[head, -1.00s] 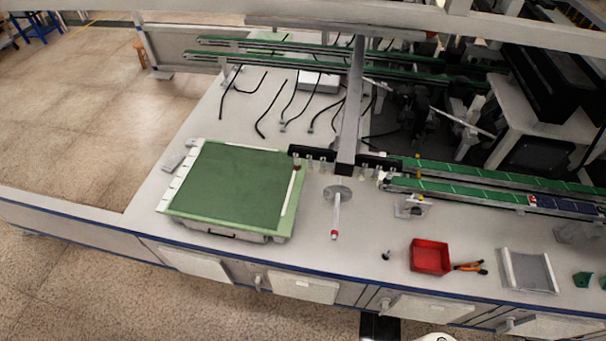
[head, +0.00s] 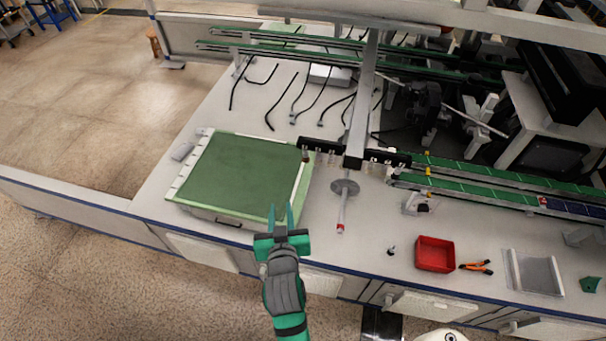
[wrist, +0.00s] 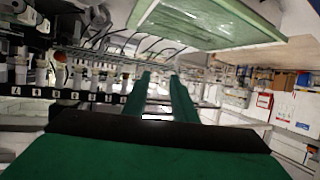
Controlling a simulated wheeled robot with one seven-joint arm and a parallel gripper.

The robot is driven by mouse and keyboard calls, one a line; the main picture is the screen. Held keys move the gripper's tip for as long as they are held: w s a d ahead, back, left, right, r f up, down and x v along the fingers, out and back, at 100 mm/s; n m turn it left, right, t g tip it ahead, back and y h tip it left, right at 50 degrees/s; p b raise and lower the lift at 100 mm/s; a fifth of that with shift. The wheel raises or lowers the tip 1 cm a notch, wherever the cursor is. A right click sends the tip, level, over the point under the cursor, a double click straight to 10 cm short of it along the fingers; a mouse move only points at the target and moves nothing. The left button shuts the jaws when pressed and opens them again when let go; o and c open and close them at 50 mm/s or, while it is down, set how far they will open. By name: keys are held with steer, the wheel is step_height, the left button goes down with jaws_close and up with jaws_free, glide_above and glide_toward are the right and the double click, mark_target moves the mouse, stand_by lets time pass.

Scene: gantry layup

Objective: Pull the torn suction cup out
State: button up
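The black suction bar (head: 325,149) hangs from the grey gantry post, with a row of pale suction cups under it. In the wrist view the bar (wrist: 60,94) is at the left, with a reddish cup (wrist: 60,72) among white ones. My gripper (head: 280,208) is open and empty, in front of the green panel's near right corner and apart from the bar. Its two green fingers (wrist: 160,95) show a clear gap in the wrist view.
A green panel (head: 240,170) lies on a pale stand at the left. A round grey disc with a red-tipped rod (head: 341,210) is below the bar. A small dark part (head: 391,249), red bin (head: 435,254) and orange pliers (head: 476,267) are on the right.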

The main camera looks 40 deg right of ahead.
mark_target(306, 155)
steer(key=w+d+r+m+g+h, duration=0.2)
steer(key=w+d+r, duration=0.1)
steer(key=d+r, duration=0.5)
steer(key=x, duration=0.7)
steer(key=s+x, duration=0.1)
steer(key=x, duration=0.3)
steer(key=shift+w+d+f, duration=0.25)
steer(key=shift+d+f, duration=0.15)
steer(key=shift+d, duration=0.1)
steer(key=shift+w, duration=0.1)
jaws_close()
